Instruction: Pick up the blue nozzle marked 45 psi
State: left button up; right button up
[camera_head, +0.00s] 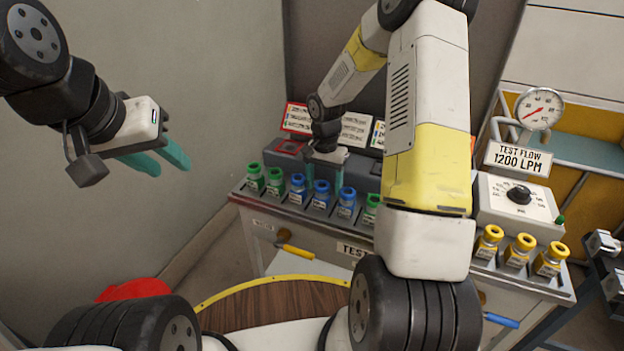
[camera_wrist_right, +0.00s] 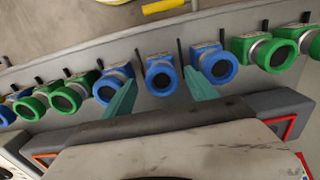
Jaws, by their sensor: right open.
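Three blue nozzles stand in the bench rack in the head view: left (camera_head: 297,188), middle (camera_head: 321,195) and right (camera_head: 346,203). Their labels are too small to read, so I cannot tell which is marked 45 psi. My right gripper (camera_head: 324,181) is open over the middle one. In the right wrist view, its teal fingers (camera_wrist_right: 160,93) lie on either side of the middle blue nozzle (camera_wrist_right: 160,76), with blue nozzles outside both fingers (camera_wrist_right: 113,86) (camera_wrist_right: 218,66). I cannot tell whether the fingers touch it. My left gripper (camera_head: 160,160) is open and empty at upper left, away from the bench.
Green nozzles (camera_head: 254,178) (camera_head: 371,209) flank the blue ones closely. Yellow nozzles (camera_head: 520,250) stand at the bench's right end, below a control box (camera_head: 518,205) and a pressure gauge (camera_head: 539,108). Label cards (camera_head: 355,130) stand behind the rack. My right arm hides part of the rack.

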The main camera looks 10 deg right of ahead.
aim_at(322, 196)
jog(key=f, duration=0.4)
jog(key=shift+s+a+f, duration=0.1)
jog(key=shift+a+f, duration=0.15)
jog(key=shift+f, duration=0.15)
grip_shut()
